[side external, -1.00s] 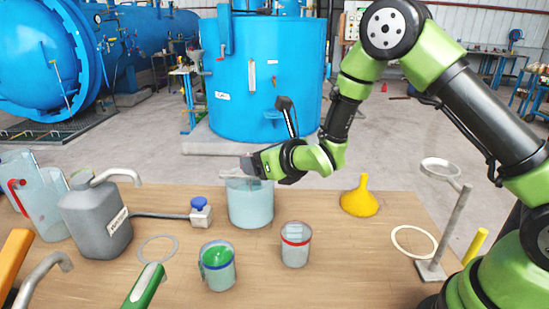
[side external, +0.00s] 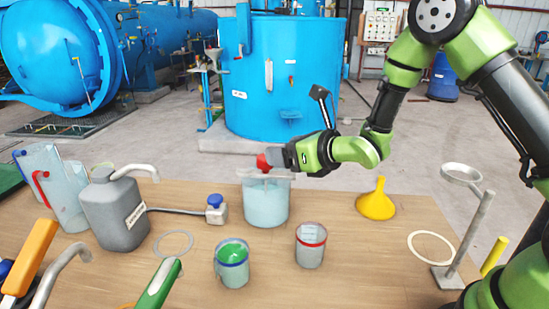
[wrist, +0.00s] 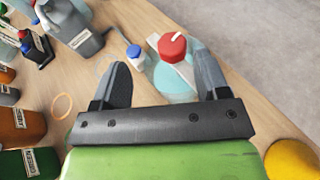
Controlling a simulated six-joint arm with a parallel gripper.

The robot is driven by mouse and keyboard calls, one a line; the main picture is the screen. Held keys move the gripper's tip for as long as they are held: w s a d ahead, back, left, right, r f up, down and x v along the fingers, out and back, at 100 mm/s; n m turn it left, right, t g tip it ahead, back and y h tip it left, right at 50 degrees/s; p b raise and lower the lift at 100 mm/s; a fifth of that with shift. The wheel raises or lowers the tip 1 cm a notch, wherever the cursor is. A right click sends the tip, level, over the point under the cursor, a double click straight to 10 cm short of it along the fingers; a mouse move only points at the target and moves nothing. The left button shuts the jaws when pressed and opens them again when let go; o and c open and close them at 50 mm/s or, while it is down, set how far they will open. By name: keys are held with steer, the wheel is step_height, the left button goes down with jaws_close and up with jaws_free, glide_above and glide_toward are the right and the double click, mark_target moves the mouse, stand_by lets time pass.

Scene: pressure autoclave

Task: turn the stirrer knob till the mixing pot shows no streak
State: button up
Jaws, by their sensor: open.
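The mixing pot (side external: 265,204) is a pale blue-green translucent vessel standing on the wooden table; it also shows in the wrist view (wrist: 175,86). A bar lies across its top. The red stirrer knob (side external: 263,162) sits above that bar and carries a white pointer mark, clear in the wrist view (wrist: 173,46). I can make out no streak in the pot from here, but the view is small. My gripper (side external: 284,158) is just right of the knob in the side view. In the wrist view my gripper (wrist: 160,58) is open, with the knob beyond the fingertips, nearer the right finger.
A grey jug (side external: 115,214) and a blue-capped bottle (side external: 216,210) stand left of the pot. A yellow funnel (side external: 376,203) and a ring stand (side external: 459,230) are at right.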

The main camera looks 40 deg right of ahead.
steer(key=d+f+n+g+y, duration=0.1)
steer(key=d+n+g+y, duration=0.2)
steer(key=d+n+y, duration=0.25)
steer(key=x, duration=1)
steer(key=shift+a, duration=0.1)
steer(key=shift+c, duration=0.5)
steer(key=c, duration=0.8)
